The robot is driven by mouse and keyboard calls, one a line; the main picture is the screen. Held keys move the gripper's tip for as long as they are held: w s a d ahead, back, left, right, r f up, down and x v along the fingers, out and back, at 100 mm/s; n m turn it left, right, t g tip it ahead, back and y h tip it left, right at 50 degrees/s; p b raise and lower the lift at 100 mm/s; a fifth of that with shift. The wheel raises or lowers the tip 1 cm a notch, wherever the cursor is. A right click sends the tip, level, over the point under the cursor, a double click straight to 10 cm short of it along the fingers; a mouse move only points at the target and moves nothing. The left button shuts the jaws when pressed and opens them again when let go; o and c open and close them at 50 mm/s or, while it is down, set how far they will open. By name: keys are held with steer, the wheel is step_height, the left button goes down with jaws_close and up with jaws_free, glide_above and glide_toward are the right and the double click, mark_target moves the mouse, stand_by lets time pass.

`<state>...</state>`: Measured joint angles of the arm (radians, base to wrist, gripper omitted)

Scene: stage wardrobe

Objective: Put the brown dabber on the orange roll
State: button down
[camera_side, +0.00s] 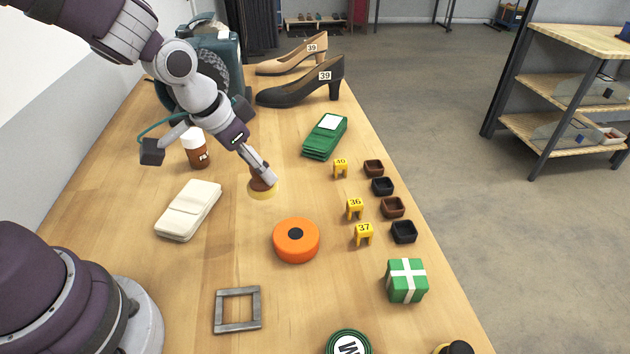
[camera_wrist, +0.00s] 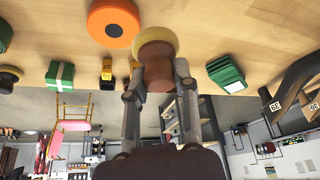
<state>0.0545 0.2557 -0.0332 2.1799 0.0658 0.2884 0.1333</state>
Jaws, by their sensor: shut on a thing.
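The brown dabber (camera_side: 262,187) has a brown body and a pale yellow pad facing down. My gripper (camera_side: 264,176) is shut on its brown body and holds it upright over the table, left of and behind the orange roll; whether the pad touches the table I cannot tell. In the wrist view the dabber (camera_wrist: 156,62) sits between the two fingers of my gripper (camera_wrist: 157,85). The orange roll (camera_side: 296,241) lies flat on the table with a dark centre and nothing on it. It also shows in the wrist view (camera_wrist: 113,12), beside the dabber.
A green stack (camera_side: 325,137), yellow number markers (camera_side: 355,208) and small dark trays (camera_side: 392,207) are to the right. A grey frame (camera_side: 237,310) and green gift box (camera_side: 407,281) are nearer.

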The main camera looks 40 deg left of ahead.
steer(key=d+r+m+h, duration=0.1)
steer(key=d+r+m, duration=0.1)
steer(key=d, duration=0.3)
glide_toward(309, 229)
steer(key=shift+m, duration=0.4)
steer(key=x, duration=0.4)
steer(key=shift+w+f, duration=0.15)
steer(key=shift+f, duration=0.15)
steer(key=c, duration=0.9)
jaws_free()
steer(key=shift+f, duration=0.1)
steer(key=shift+o, duration=0.2)
